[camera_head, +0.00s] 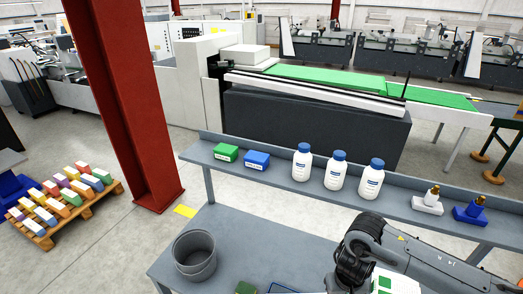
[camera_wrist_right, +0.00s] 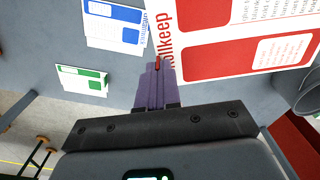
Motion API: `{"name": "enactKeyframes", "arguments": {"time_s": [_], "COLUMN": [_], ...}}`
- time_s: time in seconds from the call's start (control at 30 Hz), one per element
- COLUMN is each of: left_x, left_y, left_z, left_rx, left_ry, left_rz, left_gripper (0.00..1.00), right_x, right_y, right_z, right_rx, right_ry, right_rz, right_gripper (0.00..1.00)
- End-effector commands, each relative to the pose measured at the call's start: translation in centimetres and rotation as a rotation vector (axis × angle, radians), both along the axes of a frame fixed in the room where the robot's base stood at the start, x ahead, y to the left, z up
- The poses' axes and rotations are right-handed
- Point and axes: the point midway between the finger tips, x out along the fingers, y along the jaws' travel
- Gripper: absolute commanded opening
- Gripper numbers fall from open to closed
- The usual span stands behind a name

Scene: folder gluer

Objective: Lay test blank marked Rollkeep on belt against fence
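The test blank marked Rollkeep (camera_wrist_right: 215,35) is a white sheet with large red panels, seen at the upper right of the right wrist view. Its first letter is hidden behind my fingers. My right gripper (camera_wrist_right: 157,66) has its purple fingers close together at the blank's near edge and appears shut on it. In the head view my right arm comes in at the lower right, and its fingers and the Rollkeep blank are out of frame. The green belt (camera_head: 320,78) runs behind the bench, with a long pale rail (camera_head: 315,92) along its near side. My left gripper is in neither view.
A blue-printed blank (camera_wrist_right: 115,25) and a green-printed one (camera_wrist_right: 82,80) lie on the grey bench (camera_head: 265,245). A grey bucket (camera_head: 195,255) stands at its left. The raised shelf holds small boxes, white bottles (camera_head: 336,172) and stamps. A red column (camera_head: 125,90) stands left.

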Motion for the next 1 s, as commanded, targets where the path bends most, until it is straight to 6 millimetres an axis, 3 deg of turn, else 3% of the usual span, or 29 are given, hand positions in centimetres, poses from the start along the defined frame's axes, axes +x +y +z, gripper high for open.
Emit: {"name": "enactKeyframes", "arguments": {"time_s": [0.03,0.1,0.4,0.73,1.0], "left_x": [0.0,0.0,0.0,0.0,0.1], "left_y": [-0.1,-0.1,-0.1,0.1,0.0], "left_z": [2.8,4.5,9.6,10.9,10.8], "left_rx": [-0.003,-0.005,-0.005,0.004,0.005], "left_ry": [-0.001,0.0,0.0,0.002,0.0], "left_rz": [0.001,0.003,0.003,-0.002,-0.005], "left_gripper": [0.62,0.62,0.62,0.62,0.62], "right_x": [-0.7,-1.6,-4.6,-5.7,-4.8], "right_y": [0.0,0.0,0.0,0.0,0.0], "right_z": [2.4,3.8,8.0,9.1,9.1], "right_rx": [0.001,0.0,0.003,0.004,0.005], "right_ry": [0.002,0.001,-0.002,-0.005,-0.006], "right_rz": [0.002,0.002,0.001,0.012,0.098], "right_gripper": [0.0,0.0,0.0,0.0,0.0]}}
